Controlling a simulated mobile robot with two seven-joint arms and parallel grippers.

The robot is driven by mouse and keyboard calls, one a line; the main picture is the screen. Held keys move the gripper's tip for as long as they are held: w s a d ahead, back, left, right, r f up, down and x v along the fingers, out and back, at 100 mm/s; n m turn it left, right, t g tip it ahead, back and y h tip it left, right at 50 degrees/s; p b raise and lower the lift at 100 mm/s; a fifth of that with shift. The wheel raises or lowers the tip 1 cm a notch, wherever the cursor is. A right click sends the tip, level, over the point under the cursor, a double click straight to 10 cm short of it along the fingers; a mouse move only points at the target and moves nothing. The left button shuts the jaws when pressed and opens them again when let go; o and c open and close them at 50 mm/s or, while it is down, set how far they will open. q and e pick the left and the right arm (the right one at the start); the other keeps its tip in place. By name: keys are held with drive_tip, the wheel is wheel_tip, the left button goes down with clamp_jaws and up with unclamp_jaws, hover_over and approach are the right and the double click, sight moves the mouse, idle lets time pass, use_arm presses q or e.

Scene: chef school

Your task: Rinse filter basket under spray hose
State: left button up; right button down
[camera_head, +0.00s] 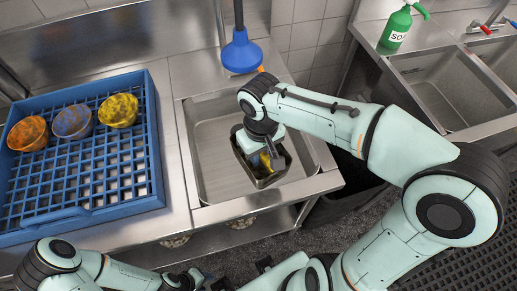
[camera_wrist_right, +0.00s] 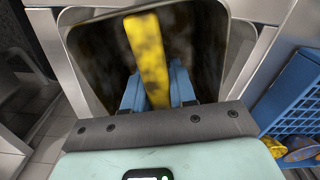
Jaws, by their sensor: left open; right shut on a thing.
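The filter basket (camera_head: 284,163), a dark rectangular metal tub with a yellow handle, is inside the metal sink basin (camera_head: 214,147). My right gripper (camera_head: 266,160) reaches down into it. In the right wrist view the blue fingers of my right gripper (camera_wrist_right: 157,75) are shut on the yellow handle (camera_wrist_right: 147,45). Dark smudges mark the handle and the basket's inner walls (camera_wrist_right: 198,42). I cannot tell whether the basket touches the sink floor. The blue spray hose head (camera_head: 242,54) hangs above the sink's back edge; no water shows. My left gripper (camera_head: 193,281) is open and empty at the bottom edge.
A blue dish rack (camera_head: 160,191) with orange, blue and yellow bowls (camera_head: 119,110) stands on the counter to the left. A green soap bottle (camera_head: 396,29) and a second sink (camera_head: 445,90) are at the upper right. A dark bin (camera_head: 352,190) stands below the counter.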

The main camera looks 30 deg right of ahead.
drive_tip(key=w+f+b, duration=0.2)
drive_tip(key=f+b, duration=0.1)
drive_tip(key=f, duration=0.3)
drive_tip(key=w+d+f+b, duration=0.1)
drive_tip(key=w+f+b, duration=0.2)
drive_tip(key=f, duration=0.4)
drive_tip(key=w+d+f+b, duration=0.1)
drive_tip(key=w+f+b, duration=0.2)
drive_tip(key=f+b, duration=0.2)
drive_tip(key=shift+w+f, duration=0.2)
drive_tip(key=shift+f, duration=0.55)
use_arm(q)
wheel_tip(320, 180, down, 12)
drive_tip(key=s+b, duration=0.1)
drive_tip(key=shift+s, duration=0.25)
use_arm(e)
drive_tip(key=shift+w+d+f, duration=0.1)
drive_tip(key=shift+w+f, duration=0.1)
drive_tip(key=shift+f, duration=0.3)
drive_tip(key=shift+w+f, duration=0.15)
drive_tip(key=shift+f, duration=0.35)
use_arm(q)
drive_tip(key=shift+f, duration=0.1)
use_arm(e)
drive_tip(key=c, duration=0.8)
unclamp_jaws()
drive_tip(key=shift+c, duration=0.2)
